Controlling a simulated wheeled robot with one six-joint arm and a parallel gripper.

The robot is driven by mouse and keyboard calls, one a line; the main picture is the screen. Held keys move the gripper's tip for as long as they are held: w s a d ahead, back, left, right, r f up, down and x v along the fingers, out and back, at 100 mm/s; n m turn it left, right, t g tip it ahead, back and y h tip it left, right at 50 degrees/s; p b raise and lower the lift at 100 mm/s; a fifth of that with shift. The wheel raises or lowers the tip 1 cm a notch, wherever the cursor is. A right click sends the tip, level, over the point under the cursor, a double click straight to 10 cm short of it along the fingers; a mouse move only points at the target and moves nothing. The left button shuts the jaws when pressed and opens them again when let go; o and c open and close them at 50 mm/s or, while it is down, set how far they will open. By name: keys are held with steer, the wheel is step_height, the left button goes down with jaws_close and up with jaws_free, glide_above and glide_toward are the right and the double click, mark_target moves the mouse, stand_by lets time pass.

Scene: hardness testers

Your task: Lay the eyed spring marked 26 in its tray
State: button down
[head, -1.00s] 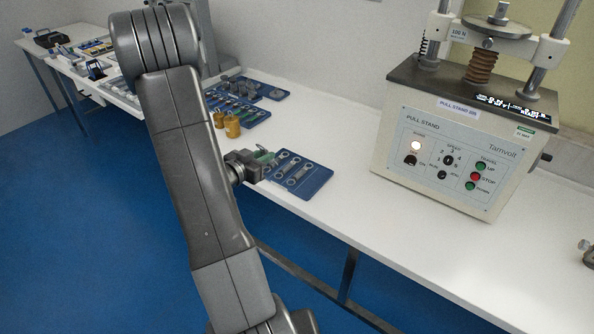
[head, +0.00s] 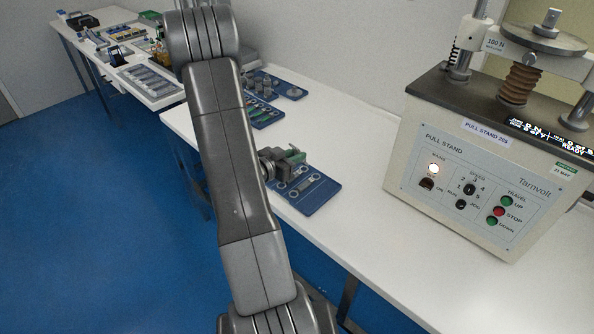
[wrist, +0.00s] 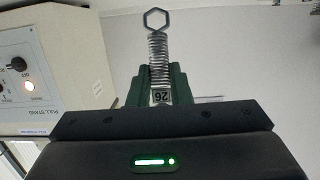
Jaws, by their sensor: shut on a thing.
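My gripper (wrist: 160,85) is shut on the eyed spring (wrist: 159,50), a silver coil with a six-sided eye at its far end. A tag reading 26 (wrist: 160,97) sits between the green fingers, upside down in the wrist view. In the head view my gripper (head: 293,156) is above the left back part of a blue tray (head: 328,194) on the white bench. The tray holds grey eyed pieces; my gripper hides part of it.
The pull stand (head: 480,170) stands on the bench to the right. More blue trays with small parts (head: 292,91) lie behind my arm. A side table at the far left carries a pale tray (head: 150,82). The bench between tray and pull stand is clear.

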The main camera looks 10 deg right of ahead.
steer(key=shift+f, duration=2.75)
steer(key=shift+s+f+b, duration=0.1)
steer(key=shift+f+b, duration=0.5)
steer(key=shift+f, duration=0.1)
steer(key=c, duration=1.3)
jaws_free()
steer(key=shift+r, duration=0.2)
steer(key=shift+r+p, duration=0.65)
steer(key=shift+p, duration=0.25)
steer(key=b+v, duration=0.1)
steer(key=v, duration=0.5)
steer(key=b+v, duration=0.1)
steer(key=v, duration=0.4)
steer(key=shift+s+a+f, duration=0.15)
steer(key=shift+s+a, duration=0.05)
steer(key=shift+a, duration=0.25)
